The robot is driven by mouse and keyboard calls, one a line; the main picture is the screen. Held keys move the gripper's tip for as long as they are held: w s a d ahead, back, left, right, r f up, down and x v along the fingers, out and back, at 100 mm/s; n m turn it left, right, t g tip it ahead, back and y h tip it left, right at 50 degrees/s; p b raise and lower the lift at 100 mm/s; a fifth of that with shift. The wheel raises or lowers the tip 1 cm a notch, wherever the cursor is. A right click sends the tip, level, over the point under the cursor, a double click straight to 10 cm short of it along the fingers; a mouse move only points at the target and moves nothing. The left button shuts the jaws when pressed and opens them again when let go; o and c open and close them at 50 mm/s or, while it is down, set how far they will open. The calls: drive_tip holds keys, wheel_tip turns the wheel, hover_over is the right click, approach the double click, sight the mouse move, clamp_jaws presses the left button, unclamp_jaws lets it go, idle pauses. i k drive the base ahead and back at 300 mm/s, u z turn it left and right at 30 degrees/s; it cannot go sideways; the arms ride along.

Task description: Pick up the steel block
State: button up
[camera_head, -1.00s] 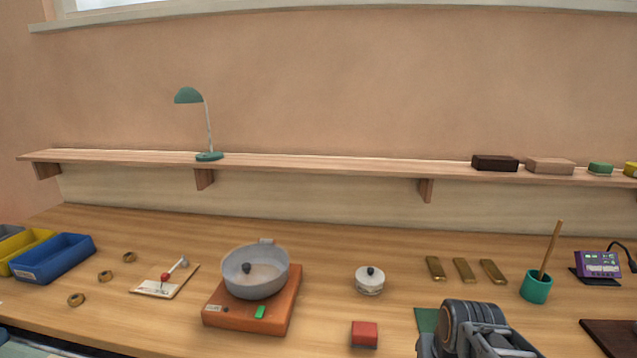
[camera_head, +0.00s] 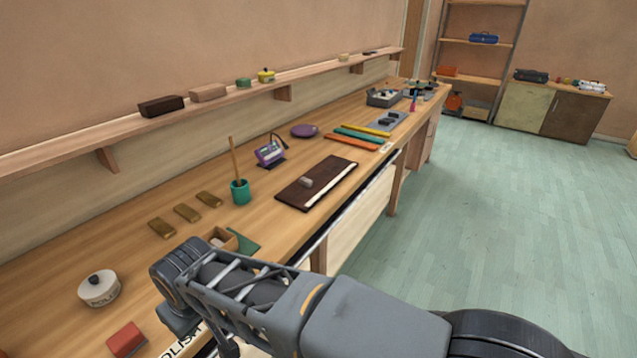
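No thing can be surely told as the steel block. A small grey piece (camera_head: 306,182) lies on a dark brown board (camera_head: 290,194) in the middle of the bench; its material is too small to tell. Dark grey blocks (camera_head: 388,120) also lie on a grey mat (camera_head: 403,125) further along the bench. My arm crosses the lower middle of the view, over the bench's front edge. My gripper's fingers do not show; the arm hides or the frame cuts off that end.
A teal cup (camera_head: 240,192) with a stick, a purple device (camera_head: 270,153), brass bars (camera_head: 187,212), a white lidded pot (camera_head: 99,289) and a red block (camera_head: 126,340) stand on the bench. A wall shelf (camera_head: 200,112) runs behind. Green floor (camera_head: 470,220) at right is open.

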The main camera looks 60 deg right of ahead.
sight(308, 182)
drive_tip(key=z, duration=3)
drive_tip(key=i, duration=1.95)
drive_tip(key=u, duration=3.3)
